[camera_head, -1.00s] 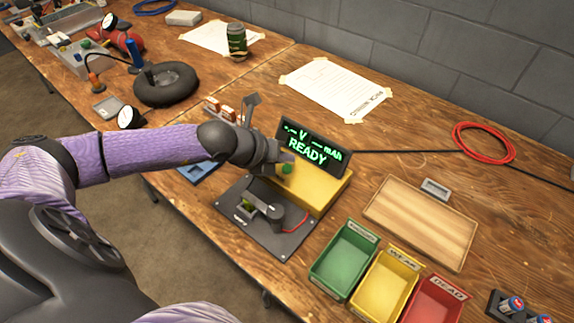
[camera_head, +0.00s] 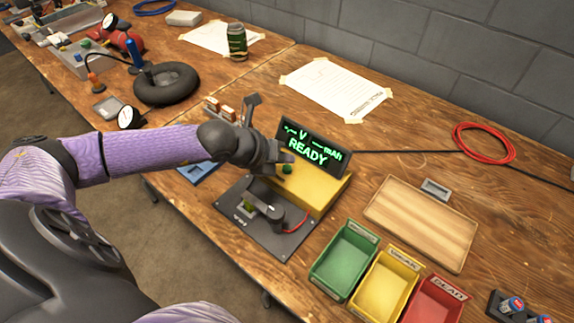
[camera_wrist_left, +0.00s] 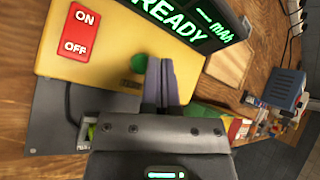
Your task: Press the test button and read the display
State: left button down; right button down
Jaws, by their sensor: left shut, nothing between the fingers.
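The yellow tester box (camera_head: 323,194) stands on the bench, with its dark display (camera_head: 313,150) showing "READY" in green and dashes before V and mAh. The green test button (camera_head: 287,169) is on its top face; it also shows in the left wrist view (camera_wrist_left: 139,62). My left gripper (camera_head: 285,158) is shut and empty, its fingertips close beside the button; I cannot tell if they touch it. In the left wrist view the fingers (camera_wrist_left: 161,75) lie just right of the button. A red ON/OFF switch (camera_wrist_left: 82,32) is on the box. My right gripper is not in view.
A dark plate with a cradle (camera_head: 262,222) sits in front of the box. Green (camera_head: 318,268), yellow (camera_head: 358,292) and red (camera_head: 412,308) bins stand to the right, near a wooden tray (camera_head: 420,225). A red cable coil (camera_head: 484,143) lies behind.

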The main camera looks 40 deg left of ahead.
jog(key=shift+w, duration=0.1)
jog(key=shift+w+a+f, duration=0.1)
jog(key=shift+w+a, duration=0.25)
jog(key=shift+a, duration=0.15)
pick_arm(q)
jog(key=shift+f, duration=0.1)
jog(key=shift+f, duration=0.3)
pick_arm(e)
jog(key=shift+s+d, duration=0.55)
